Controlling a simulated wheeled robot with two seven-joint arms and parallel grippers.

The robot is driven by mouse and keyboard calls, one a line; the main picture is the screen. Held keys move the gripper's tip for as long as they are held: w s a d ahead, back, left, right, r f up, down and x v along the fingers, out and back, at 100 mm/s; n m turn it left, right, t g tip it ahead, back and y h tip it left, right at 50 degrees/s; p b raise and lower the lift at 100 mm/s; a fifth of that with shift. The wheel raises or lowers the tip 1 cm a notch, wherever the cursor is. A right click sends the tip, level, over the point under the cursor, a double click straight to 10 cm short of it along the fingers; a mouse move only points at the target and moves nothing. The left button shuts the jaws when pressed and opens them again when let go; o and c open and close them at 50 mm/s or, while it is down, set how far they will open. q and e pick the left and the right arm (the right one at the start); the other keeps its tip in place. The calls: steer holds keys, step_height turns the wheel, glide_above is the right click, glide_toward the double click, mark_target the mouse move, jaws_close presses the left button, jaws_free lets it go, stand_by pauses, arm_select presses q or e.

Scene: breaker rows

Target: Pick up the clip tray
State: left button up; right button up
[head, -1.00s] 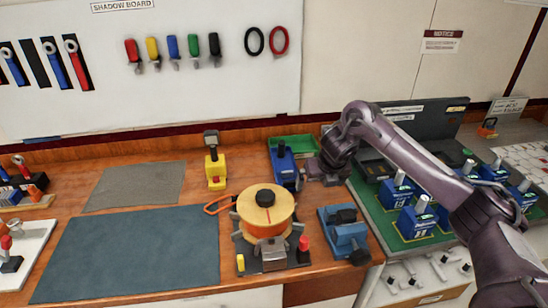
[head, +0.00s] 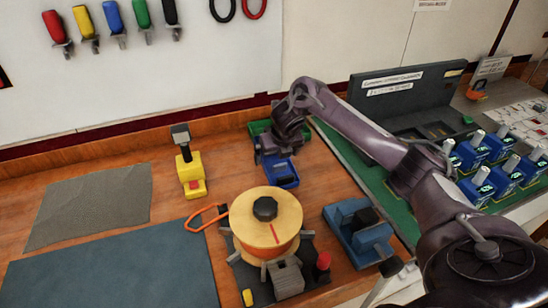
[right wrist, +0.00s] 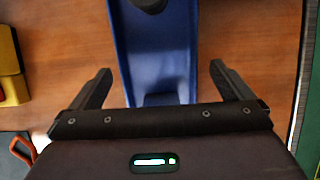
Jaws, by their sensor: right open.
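In the right wrist view the blue tray (right wrist: 160,70) runs lengthwise between the two fingers of my right gripper (right wrist: 160,72). The fingers are open, with a gap on each side of the tray. A dark rounded thing (right wrist: 150,4) shows at its top edge. My left gripper is not in view.
A green tray (head: 259,127) stands behind, partly hidden by my arm. A yellow tool (head: 190,172) is left of the blue tray, the spool (head: 266,222) in front, a blue vise-like block (head: 360,232) front right. Blue breakers (head: 474,150) stand on the green panel at right.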

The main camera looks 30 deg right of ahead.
mark_target(274, 160)
steer(key=shift+x, duration=1.5)
steer(key=shift+w+r, duration=0.1)
steer(key=c, duration=0.6)
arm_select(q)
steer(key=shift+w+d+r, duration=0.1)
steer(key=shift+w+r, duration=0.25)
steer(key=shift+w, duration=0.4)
arm_select(e)
steer(key=c, duration=0.7)
steer(key=shift+r, duration=0.1)
steer(key=shift+c, duration=0.2)
